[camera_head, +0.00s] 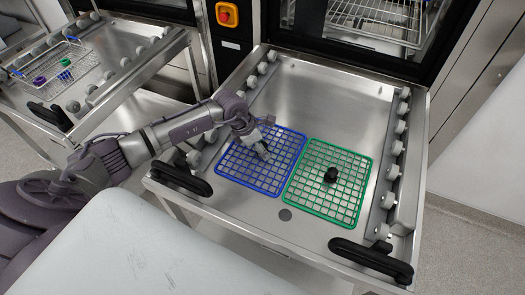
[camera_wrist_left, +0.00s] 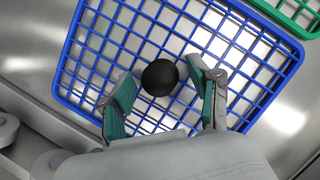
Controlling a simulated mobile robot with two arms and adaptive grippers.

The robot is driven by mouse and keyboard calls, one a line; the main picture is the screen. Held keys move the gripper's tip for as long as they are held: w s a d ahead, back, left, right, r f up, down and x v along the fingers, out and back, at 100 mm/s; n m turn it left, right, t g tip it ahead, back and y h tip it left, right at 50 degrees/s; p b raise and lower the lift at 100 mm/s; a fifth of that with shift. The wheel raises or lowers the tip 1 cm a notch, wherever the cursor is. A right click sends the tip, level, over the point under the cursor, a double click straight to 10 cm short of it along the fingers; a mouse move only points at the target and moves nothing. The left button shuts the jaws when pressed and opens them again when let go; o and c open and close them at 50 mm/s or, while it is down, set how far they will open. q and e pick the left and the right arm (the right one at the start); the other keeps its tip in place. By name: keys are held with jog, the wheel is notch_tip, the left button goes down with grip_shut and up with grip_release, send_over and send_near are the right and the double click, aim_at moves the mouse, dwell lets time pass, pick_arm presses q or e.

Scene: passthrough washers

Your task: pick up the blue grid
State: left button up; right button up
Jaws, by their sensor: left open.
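The blue grid (camera_head: 247,184) lies flat on the metal tray of the washer trolley, on the left half. In the left wrist view, the blue grid (camera_wrist_left: 66,58) fills most of the picture. A round black knob (camera_wrist_left: 160,77) shows over the middle of the grid. My left gripper (camera_head: 262,149) is above the blue grid, pointing down. In the left wrist view its two green-padded fingers (camera_wrist_left: 160,92) are spread on either side of the knob, with gaps. It holds nothing. My right gripper is not in view.
A green grid (camera_head: 333,207) with a black knob (camera_head: 331,175) lies right beside the blue one. Black handles (camera_head: 371,260) and rows of grey rollers (camera_head: 399,127) edge the trolley. A second trolley with a wire basket (camera_head: 51,70) stands at the left. An open washer is behind.

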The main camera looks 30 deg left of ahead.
pick_arm(q)
jog(key=shift+c, duration=0.2)
grip_shut()
jog(key=shift+r, duration=0.15)
